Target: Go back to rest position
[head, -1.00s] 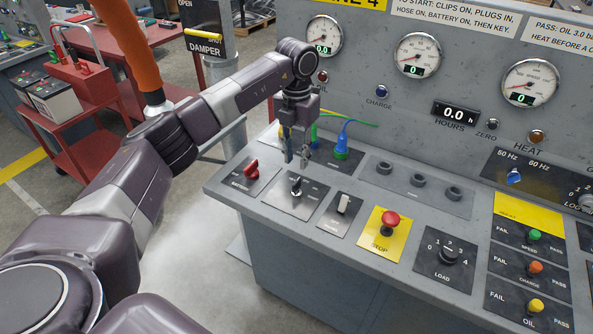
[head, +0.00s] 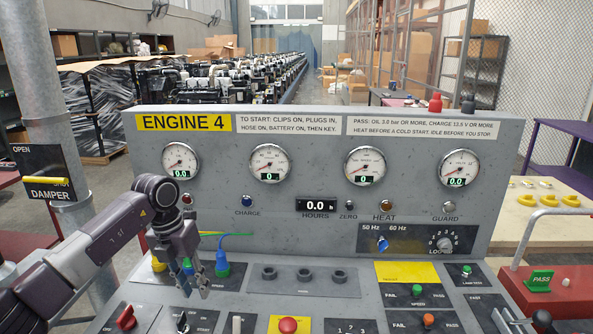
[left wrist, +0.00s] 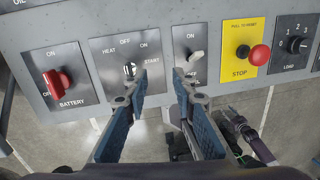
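My left gripper (head: 203,287) hangs over the left part of the engine panel, near the plugs. In the left wrist view its two blue-lined fingers (left wrist: 153,98) are spread apart with nothing between them. The key switch (left wrist: 129,69), marked HEAT, OFF, ON and START, lies beyond the left fingertip. A small pale toggle switch (left wrist: 197,57) lies beyond the right fingertip. A dark purple and black arm part, probably my right gripper (left wrist: 237,127), shows low at the right in that view. Its fingers are too small to read.
The panel carries a red battery switch (left wrist: 57,82), a red stop button (head: 288,325) and blue and green plugs (head: 222,264). The damper lever (head: 46,180) is at left. A red cart (head: 560,290) stands at right. Open floor (left wrist: 70,143) lies before the panel.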

